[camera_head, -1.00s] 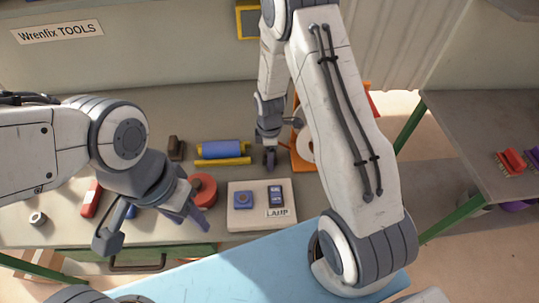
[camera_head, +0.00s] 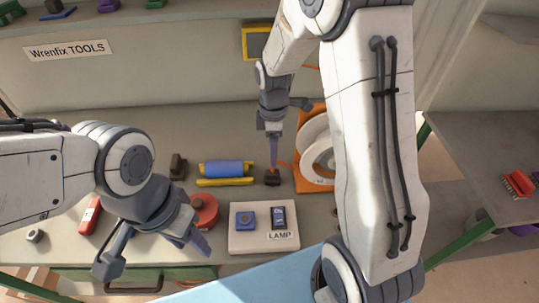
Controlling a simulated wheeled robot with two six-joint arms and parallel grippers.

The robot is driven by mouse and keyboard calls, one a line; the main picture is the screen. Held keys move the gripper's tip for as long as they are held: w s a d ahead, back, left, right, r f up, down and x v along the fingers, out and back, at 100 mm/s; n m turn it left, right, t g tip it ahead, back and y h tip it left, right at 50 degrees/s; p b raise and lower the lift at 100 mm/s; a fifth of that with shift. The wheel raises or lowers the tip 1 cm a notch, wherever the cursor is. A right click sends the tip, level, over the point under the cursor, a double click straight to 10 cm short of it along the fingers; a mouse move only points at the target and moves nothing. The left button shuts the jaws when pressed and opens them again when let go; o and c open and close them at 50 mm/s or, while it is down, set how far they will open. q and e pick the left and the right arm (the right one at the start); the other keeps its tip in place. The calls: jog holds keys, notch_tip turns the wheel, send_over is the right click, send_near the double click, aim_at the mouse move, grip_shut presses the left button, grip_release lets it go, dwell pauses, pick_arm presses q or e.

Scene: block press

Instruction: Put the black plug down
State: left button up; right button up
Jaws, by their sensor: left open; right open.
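The black plug (camera_head: 272,179) is a small dark block on the workbench, right of the blue roll and left of the orange-framed reel. My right gripper (camera_head: 273,162) points down just above it. Its jaws are open, and its near finger overlaps the plug's top in the picture, so I cannot tell whether they touch. My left gripper (camera_head: 155,256) is open and empty above the front edge of the bench, left of the lamp panel.
The lamp panel (camera_head: 264,242) with a blue button and a switch lies in front of the plug. A blue roll (camera_head: 228,168) on a yellow holder, a red round spool (camera_head: 203,208), a dark block (camera_head: 178,166) and the white reel (camera_head: 316,150) stand close by.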

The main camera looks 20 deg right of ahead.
jog(key=s+a+r+m, duration=0.3)
jog(key=s+a+r, duration=0.3)
jog(key=s+a, duration=0.25)
jog(key=s+a+r+m, duration=0.1)
jog(key=s+a+m, duration=0.1)
jog(key=s, duration=0.5)
jog(key=s+a+r+m+y, duration=0.1)
jog(key=s+a+r+m, duration=0.1)
jog(key=s, duration=0.6)
jog(key=shift+a+r+m, duration=0.25)
jog(key=shift+a+m, duration=0.05)
jog(key=shift+a, duration=0.35)
